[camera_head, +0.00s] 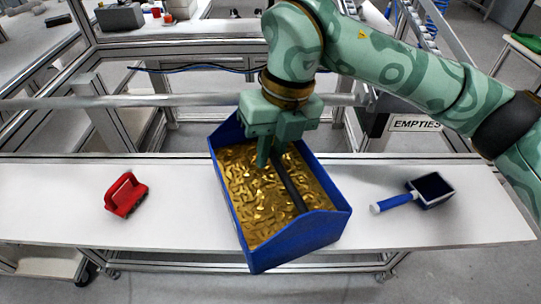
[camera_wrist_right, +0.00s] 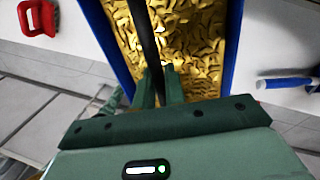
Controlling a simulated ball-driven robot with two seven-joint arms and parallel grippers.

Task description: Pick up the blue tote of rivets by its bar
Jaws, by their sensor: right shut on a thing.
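The blue tote (camera_head: 300,237) of brass-coloured rivets (camera_head: 250,190) is in the middle of the head view, over the white table, turned at an angle. A dark bar (camera_head: 290,183) runs lengthwise above the rivets. My right gripper (camera_head: 270,160) comes down from above and is shut on the bar near its far end. In the right wrist view the bar (camera_wrist_right: 143,30) passes between the fingers, with the rivets (camera_wrist_right: 185,40) and a blue side wall (camera_wrist_right: 232,45) around it. I cannot tell whether the tote touches the table. My left gripper is not in view.
A red-handled brush (camera_head: 125,194) lies on the table (camera_head: 60,210) to the left. A blue-handled scoop or brush (camera_head: 415,195) lies to the right. A frame rail (camera_head: 180,101) runs behind the table. An "EMPTIES" sign (camera_head: 415,124) stands behind at right.

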